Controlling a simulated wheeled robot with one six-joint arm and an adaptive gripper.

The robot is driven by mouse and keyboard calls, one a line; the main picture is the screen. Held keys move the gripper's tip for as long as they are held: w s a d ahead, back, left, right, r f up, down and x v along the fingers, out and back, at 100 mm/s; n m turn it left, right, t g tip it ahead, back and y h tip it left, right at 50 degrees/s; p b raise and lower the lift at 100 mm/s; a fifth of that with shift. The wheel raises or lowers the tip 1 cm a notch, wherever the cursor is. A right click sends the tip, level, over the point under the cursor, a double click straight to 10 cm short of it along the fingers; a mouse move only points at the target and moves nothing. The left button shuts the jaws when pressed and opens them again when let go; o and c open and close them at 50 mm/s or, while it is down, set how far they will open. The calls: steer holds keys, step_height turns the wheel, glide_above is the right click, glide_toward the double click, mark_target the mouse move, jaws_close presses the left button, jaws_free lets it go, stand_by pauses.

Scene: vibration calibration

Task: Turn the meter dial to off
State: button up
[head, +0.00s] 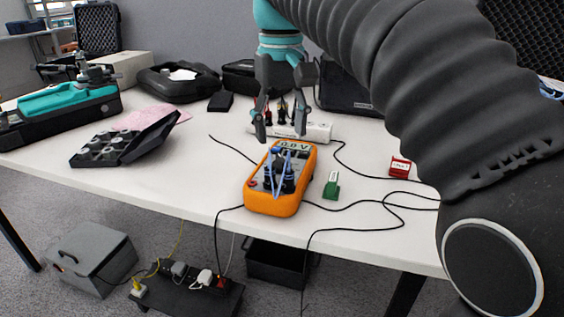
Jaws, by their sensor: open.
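The meter (271,206) is an orange handheld unit lying face up near the front edge of the white table. Its small display (290,147) is at the far end. Dark plugs (287,184) and blue leads cover much of its face, and I cannot make out the dial or its setting. My gripper (281,138) hangs pointing down above the far end of the meter. Its two dark fingers are spread apart with nothing clearly held between them. I cannot tell whether a fingertip touches the meter.
A green block (331,187) and a red block (400,166) stand right of the meter, among black cables. A white power strip (318,131) lies behind it. A dark open case (122,145) and teal equipment (66,99) are at left. The table's left front is clear.

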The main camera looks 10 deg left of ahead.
mark_target(281, 158)
step_height(281, 158, down, 6)
steer(key=shift+r+b, duration=0.1)
steer(key=shift+b, duration=0.55)
steer(key=c, duration=1.2)
